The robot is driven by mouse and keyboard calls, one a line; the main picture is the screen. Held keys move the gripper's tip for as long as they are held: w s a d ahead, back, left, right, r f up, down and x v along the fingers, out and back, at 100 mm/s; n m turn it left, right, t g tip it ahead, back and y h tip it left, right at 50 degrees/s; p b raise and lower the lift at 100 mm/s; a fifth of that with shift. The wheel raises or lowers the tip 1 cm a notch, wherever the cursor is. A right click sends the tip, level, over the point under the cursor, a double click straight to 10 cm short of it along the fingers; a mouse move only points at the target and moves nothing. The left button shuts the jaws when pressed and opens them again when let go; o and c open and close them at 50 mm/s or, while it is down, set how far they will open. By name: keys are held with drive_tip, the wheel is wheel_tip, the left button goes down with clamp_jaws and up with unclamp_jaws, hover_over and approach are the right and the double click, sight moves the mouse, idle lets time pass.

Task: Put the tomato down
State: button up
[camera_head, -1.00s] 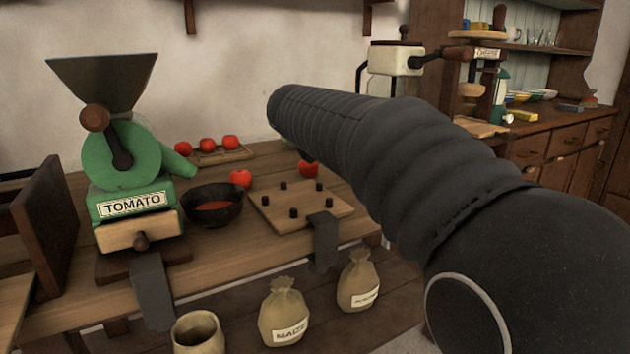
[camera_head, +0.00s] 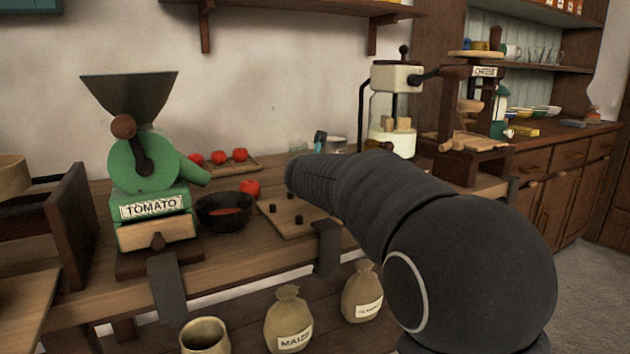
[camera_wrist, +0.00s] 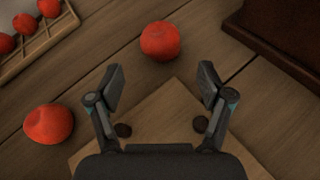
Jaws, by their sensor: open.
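In the wrist view my gripper (camera_wrist: 160,85) is open and empty, its two fingers spread above the pegged wooden board (camera_wrist: 170,110). A red tomato (camera_wrist: 160,41) sits on the wooden table just beyond the fingertips, apart from them. Another tomato (camera_wrist: 48,124) rests on the table to the left; a tomato by the dark bowl also shows in the head view (camera_head: 250,188). In the head view my arm hides the gripper and the right part of the board.
Several tomatoes lie in a wooden tray (camera_head: 248,167) at the back. A green mill (camera_head: 143,165) labelled TOMATO and a dark bowl with red content (camera_head: 225,222) stand at left. A white-topped machine (camera_head: 397,75) stands behind my arm. A dark wooden block (camera_wrist: 285,35) borders the wrist view's right.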

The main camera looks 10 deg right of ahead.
drive_tip(key=shift+r+p+x, duration=0.15)
drive_tip(key=shift+x, duration=1.45)
drive_tip(key=shift+r+p+x, duration=0.15)
drive_tip(key=shift+x, duration=1.45)
drive_tip(key=shift+w+d, duration=0.1)
drive_tip(key=c, duration=1.4)
drive_tip(key=shift+o, duration=0.2)
drive_tip(key=shift+r, duration=0.15)
